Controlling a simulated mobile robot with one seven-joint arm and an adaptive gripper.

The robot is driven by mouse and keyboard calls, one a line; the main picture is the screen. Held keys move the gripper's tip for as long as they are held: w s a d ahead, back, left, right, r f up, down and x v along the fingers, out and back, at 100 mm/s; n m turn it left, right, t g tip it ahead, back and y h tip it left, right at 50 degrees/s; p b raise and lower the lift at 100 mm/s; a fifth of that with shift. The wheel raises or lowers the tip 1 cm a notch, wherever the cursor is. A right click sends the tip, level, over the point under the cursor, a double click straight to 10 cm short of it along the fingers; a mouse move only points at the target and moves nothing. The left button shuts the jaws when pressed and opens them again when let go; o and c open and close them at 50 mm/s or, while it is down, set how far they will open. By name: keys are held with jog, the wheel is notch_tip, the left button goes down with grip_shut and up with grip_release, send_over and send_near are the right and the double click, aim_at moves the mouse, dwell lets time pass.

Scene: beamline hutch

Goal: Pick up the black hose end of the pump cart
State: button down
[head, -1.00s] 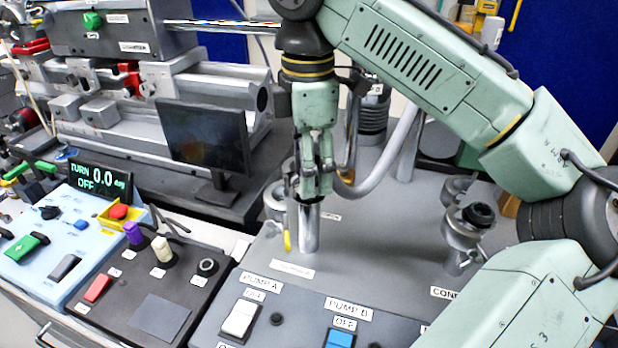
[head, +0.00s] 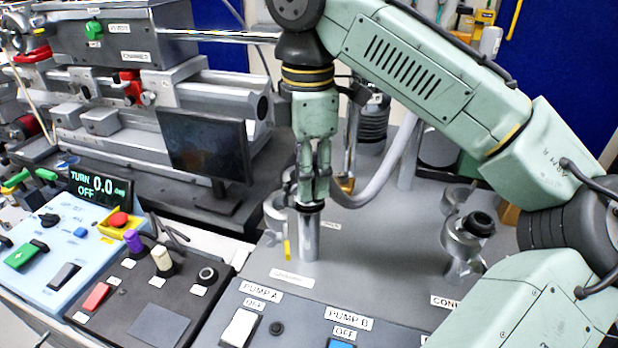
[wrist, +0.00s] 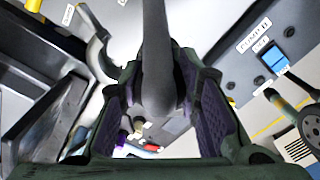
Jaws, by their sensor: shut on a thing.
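My gripper (head: 313,192) points straight down over the pump cart (head: 370,255). In the wrist view, its two fingers (wrist: 162,108) close from both sides around the dark hose end (wrist: 160,62). In the head view the fingers hide most of the hose end, and a black ring shows just below the fingertips. An upright metal post (head: 308,238) stands directly beneath on the cart top. I cannot tell whether the hose end still touches the post. A grey hose (head: 385,178) curves away behind the fingers to the right.
A clamped port fitting (head: 468,235) with a black top stands to the right on the cart. A clamp with a yellow tab (head: 286,248) sits close left of the post. A dark monitor (head: 205,145) stands to the left. Pump switches (head: 240,327) line the cart's front.

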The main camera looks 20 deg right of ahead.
notch_tip(320, 180, up, 3)
jog(key=p, duration=0.4)
jog(key=s+d+r, duration=0.1)
jog(key=s+d, duration=0.1)
jog(key=s, duration=0.5)
jog(key=s+d+r, duration=0.1)
jog(key=s+d, duration=0.1)
jog(key=s, duration=0.6)
jog(key=shift+s+d+p, duration=0.15)
jog(key=shift+d+p, duration=0.2)
jog(key=shift+d, duration=0.05)
